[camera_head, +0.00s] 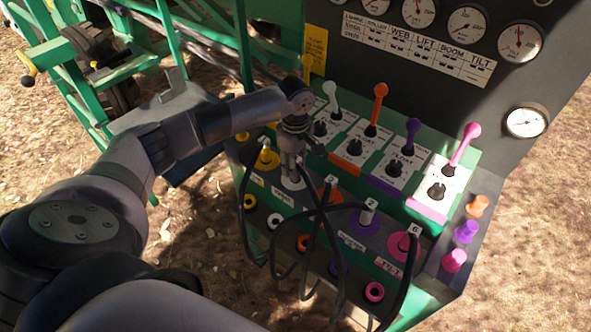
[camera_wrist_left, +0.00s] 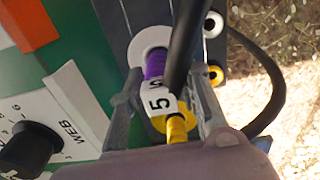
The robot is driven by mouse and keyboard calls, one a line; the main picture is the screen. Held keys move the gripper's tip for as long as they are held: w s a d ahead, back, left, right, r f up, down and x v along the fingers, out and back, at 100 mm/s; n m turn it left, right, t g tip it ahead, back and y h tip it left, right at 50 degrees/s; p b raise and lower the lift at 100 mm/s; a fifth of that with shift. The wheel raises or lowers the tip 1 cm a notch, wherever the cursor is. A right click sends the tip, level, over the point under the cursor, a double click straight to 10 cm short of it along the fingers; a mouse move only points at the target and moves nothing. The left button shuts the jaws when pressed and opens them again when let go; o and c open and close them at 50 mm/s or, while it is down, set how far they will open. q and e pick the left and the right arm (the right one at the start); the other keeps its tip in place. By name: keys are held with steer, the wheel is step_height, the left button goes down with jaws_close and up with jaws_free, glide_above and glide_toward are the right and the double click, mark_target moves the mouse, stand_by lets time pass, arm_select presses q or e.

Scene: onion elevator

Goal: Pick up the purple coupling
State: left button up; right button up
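The purple coupling (camera_wrist_left: 154,64) stands in a white ring (camera_wrist_left: 150,38) in the left wrist view. A white tag marked 5 (camera_wrist_left: 158,103) and a black hose partly cover it. My left gripper (camera_wrist_left: 160,88) has its fingers on either side of the coupling, spread apart. In the head view, my left gripper (camera_head: 292,150) points down over the white ring (camera_head: 293,183) and hides most of the coupling. I cannot tell whether a finger touches it. My right gripper is out of view.
A yellow coupling (camera_wrist_left: 177,129) stands close beside, near my palm. Black hoses (camera_head: 322,225) loop across the front sockets. White (camera_head: 330,95), orange (camera_head: 379,98), purple (camera_head: 411,135) and pink (camera_head: 465,143) levers rise behind.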

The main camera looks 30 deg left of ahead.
arm_select(q)
jaws_close()
steer(key=shift+r, duration=0.15)
stand_by(0.4)
step_height(320, 180, up, 20)
steer(key=b, duration=0.2)
steer(key=shift+b, duration=0.4)
